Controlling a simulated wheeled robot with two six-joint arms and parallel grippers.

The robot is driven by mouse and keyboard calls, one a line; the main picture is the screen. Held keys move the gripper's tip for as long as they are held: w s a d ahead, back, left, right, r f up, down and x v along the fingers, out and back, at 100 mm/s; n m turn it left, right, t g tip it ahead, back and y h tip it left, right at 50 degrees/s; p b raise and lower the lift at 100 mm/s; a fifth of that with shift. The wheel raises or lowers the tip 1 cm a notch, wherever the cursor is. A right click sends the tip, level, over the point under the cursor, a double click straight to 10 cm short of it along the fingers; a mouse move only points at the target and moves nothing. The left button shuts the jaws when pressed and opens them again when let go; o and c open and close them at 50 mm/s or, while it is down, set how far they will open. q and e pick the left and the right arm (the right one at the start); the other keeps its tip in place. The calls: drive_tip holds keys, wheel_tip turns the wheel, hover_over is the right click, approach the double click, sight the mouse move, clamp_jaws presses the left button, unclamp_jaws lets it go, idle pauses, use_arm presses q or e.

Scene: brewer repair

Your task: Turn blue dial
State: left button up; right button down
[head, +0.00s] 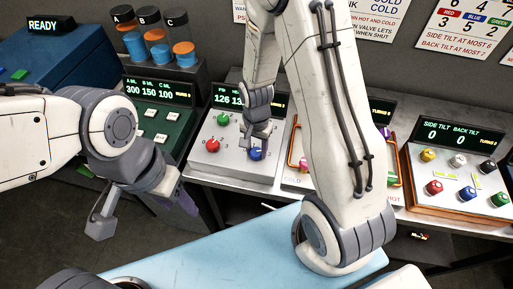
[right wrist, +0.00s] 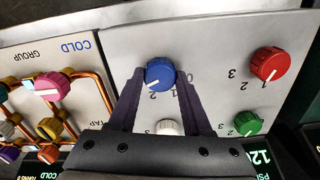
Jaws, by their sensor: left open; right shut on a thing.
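The blue dial (head: 257,154) sits on the grey sloped panel (head: 196,171) with the PSI display, in the middle of the head view. My right gripper (head: 258,138) reaches down onto it and is shut on it. In the right wrist view the blue dial (right wrist: 159,74) stands between the two dark fingers, its white pointer line aimed toward the lower left near the 2. My left gripper (head: 146,212) is open and empty, in the air left of the light blue surface, away from the panel.
On the same panel are a red dial (right wrist: 269,64), a green dial (right wrist: 247,123) and a white dial (right wrist: 170,127), partly hidden by my right gripper. The copper-pipe panel (right wrist: 57,95) is beside it. A panel with several coloured knobs (head: 456,182) stands at right. A light blue surface (head: 225,255) lies in front.

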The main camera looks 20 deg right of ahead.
sight(256, 151)
drive_tip(key=shift+c, duration=1.7)
unclamp_jaws()
wheel_tip(256, 151, up, 10)
drive_tip(key=b, duration=0.1)
drive_tip(key=shift+r, duration=0.25)
drive_tip(key=s+a+r+n+b, duration=0.2)
drive_tip(key=s+a+n, duration=0.4)
drive_tip(key=s+n, duration=0.2)
drive_tip(key=s+a+r+n+y+b, duration=0.1)
drive_tip(key=s+a+r+n, duration=0.1)
drive_tip(key=s+a+n, duration=0.4)
drive_tip(key=s+n, duration=0.2)
drive_tip(key=s, duration=0.2)
drive_tip(key=shift+s+a+n+b, duration=0.15)
drive_tip(key=shift+a+n+b, duration=0.1)
drive_tip(key=shift+n+b, duration=0.1)
